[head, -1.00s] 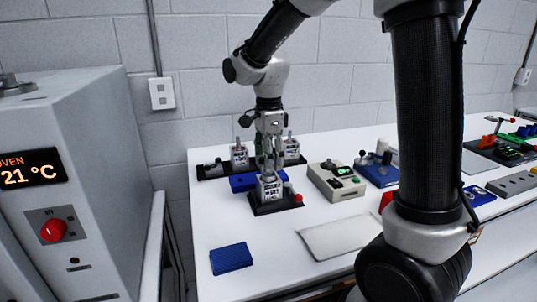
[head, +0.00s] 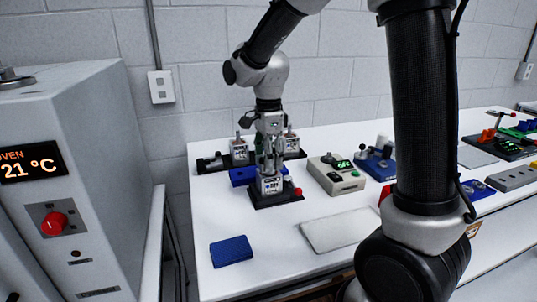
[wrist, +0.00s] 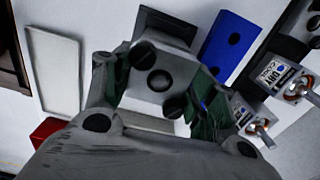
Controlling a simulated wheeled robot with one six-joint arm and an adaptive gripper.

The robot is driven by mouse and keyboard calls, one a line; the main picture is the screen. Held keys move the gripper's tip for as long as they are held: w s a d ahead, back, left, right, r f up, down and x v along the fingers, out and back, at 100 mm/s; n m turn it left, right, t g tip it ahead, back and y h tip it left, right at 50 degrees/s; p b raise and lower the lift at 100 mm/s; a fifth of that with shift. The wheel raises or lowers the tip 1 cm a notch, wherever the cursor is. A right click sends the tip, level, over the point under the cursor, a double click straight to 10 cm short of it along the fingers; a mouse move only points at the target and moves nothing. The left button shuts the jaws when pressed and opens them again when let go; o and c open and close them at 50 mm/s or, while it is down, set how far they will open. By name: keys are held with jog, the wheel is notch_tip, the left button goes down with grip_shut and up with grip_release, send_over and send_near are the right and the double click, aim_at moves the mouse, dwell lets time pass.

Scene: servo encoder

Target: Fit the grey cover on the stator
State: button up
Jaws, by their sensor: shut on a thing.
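The grey cover (wrist: 147,90) is a light grey, angular block with a dark round hole in its middle and a dark round part at two corners. My gripper (wrist: 160,92) is shut on it, with green pads at both sides. In the head view my gripper (head: 270,168) points straight down over the stator (head: 270,186), a block with a white label in a black fixture (head: 276,201) with a red knob. The cover hides the stator's top in the wrist view. I cannot tell whether the cover is seated or just above.
Two more labelled motor units (head: 240,150) stand on a black rack behind, beside a blue block (head: 243,176). A beige device with a green display (head: 336,174) is at right. A blue pad (head: 231,251) and a pale mat (head: 340,229) lie in front. Bare table lies between them.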

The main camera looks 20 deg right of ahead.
jog(key=shift+f, duration=0.15)
dwell(0.3)
jog(key=shift+f, duration=0.75)
jog(key=o, duration=1.2)
jog(key=o, duration=0.3)
jog(key=shift+r, duration=4.45)
